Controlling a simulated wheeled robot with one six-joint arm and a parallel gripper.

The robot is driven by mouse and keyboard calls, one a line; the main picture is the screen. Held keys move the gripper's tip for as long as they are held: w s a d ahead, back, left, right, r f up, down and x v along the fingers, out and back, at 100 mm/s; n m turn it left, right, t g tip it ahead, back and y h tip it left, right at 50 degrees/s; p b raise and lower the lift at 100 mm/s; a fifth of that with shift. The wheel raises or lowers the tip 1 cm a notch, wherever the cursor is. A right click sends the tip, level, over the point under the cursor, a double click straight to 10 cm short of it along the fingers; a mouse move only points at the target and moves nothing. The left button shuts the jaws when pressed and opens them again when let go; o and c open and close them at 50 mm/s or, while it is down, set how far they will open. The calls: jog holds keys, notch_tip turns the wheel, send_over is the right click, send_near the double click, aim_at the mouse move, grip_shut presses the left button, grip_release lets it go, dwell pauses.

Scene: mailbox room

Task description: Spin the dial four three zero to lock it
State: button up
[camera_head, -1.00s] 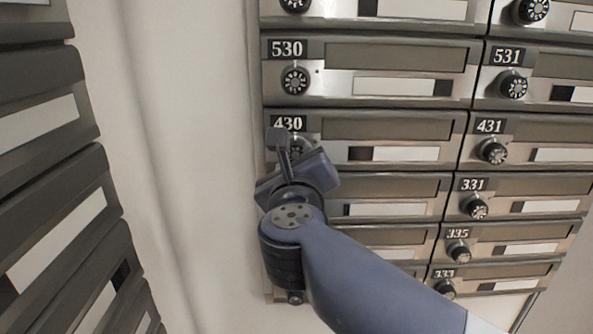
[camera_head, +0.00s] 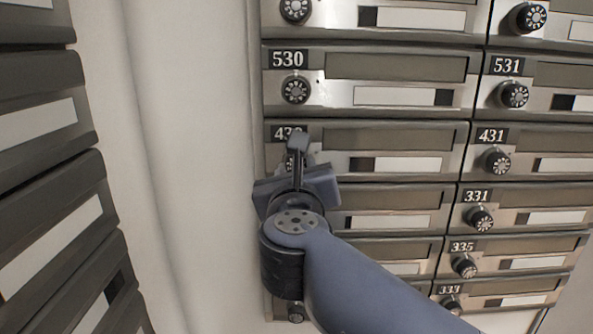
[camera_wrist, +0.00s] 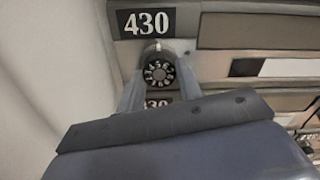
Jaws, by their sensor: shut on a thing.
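The 430 mailbox (camera_head: 350,135) is in the left column of the head view, below 530. Its label (camera_wrist: 146,22) reads clearly in the wrist view. Its round dial (camera_wrist: 157,72), dark with pale marks, sits just below the label, between my two fingers. My gripper (camera_wrist: 158,80) is shut on the dial, one finger on each side. In the head view my gripper (camera_head: 297,155) hides most of the dial and part of the label. Which mark on the dial is at the top is too small to tell.
Mailbox 530 with its dial (camera_head: 295,90) is just above, and mailbox 431 with its dial (camera_head: 496,161) is to the right. More boxes lie below. A plain pale wall (camera_head: 190,160) is to the left, with another bank of mailboxes (camera_head: 50,210) at the far left.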

jog(key=o, duration=1)
jog(key=s+p, duration=0.2)
jog(key=s, duration=0.8)
jog(key=shift+s+a, duration=0.2)
jog(key=shift+s, duration=0.2)
jog(key=w+b, duration=0.2)
jog(key=w, duration=0.8)
jog(key=shift+w+d, duration=0.2)
jog(key=shift+w, duration=0.2)
jog(key=shift+s, duration=0.1)
